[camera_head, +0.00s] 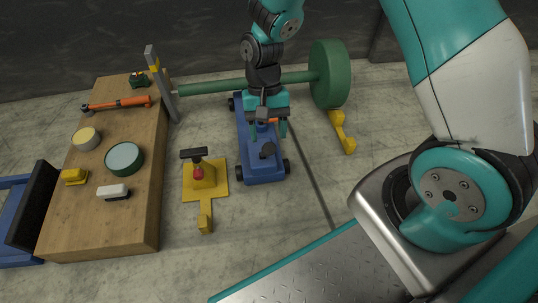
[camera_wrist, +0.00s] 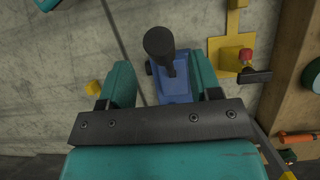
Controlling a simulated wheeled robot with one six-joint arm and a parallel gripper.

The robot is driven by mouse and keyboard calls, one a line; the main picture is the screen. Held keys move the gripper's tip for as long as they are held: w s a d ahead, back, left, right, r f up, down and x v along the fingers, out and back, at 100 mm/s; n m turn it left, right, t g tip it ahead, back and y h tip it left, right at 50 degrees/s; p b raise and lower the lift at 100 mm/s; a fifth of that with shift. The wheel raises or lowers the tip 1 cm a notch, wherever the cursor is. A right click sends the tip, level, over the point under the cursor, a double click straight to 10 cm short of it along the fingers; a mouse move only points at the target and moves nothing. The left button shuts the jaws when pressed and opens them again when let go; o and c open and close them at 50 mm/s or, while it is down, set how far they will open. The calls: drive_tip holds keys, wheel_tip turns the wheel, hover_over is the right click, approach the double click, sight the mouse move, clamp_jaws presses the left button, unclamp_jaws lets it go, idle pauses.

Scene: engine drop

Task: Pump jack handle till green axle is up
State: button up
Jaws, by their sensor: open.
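The green axle (camera_head: 218,84) runs across the back and ends in a large green wheel (camera_head: 331,75) on the right. The blue floor jack (camera_head: 262,173) stands on the floor under and in front of the axle. Its black-knobbed handle (camera_head: 267,150) sticks up; in the wrist view the knob (camera_wrist: 158,42) shows large between and beyond the fingers. My gripper (camera_head: 269,130) is open above the jack, pointing down, with its teal fingers (camera_wrist: 162,80) apart on either side of the handle's line. I cannot tell whether either finger touches the handle.
A yellow stand (camera_head: 220,179) with a red knob is left of the jack, and another yellow part (camera_head: 343,134) lies right. A grey post (camera_head: 160,85) with a yellow mark stands by the wooden bench (camera_head: 140,222), which holds several items. Floor in front is clear.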

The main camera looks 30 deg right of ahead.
sight(269, 149)
drive_tip(key=b+x, duration=0.2)
drive_tip(key=x, duration=0.3)
clamp_jaws()
